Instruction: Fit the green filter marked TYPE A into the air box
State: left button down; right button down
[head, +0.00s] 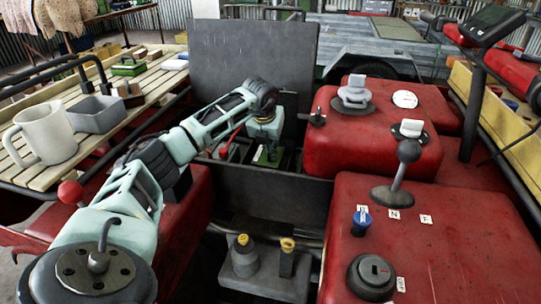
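My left arm reaches in from the left and bends down over a dark open box in the middle, whose front wall (270,195) shows; this looks like the air box. My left gripper (266,143) points down inside it. A green piece (268,157) shows right at the fingertips, low in the box; whether the fingers grip it is too small to tell. Another green block (128,67) with a dark handle-like top sits on the slatted rack at the left. No TYPE A marking is readable on either. My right gripper is out of view.
A raised dark panel (250,60) stands behind the box. The slatted rack (45,178) holds a white mug (45,134), a grey bin (96,115) and small blocks. Red bodywork with a shift lever (408,152) and a blue knob (361,218) lies right.

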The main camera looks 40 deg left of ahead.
pick_arm(q)
notch_tip(320, 180, down, 3)
jog(key=shift+r, duration=0.1)
jog(key=c, duration=1.9)
grip_release()
jog(key=shift+o, duration=0.2)
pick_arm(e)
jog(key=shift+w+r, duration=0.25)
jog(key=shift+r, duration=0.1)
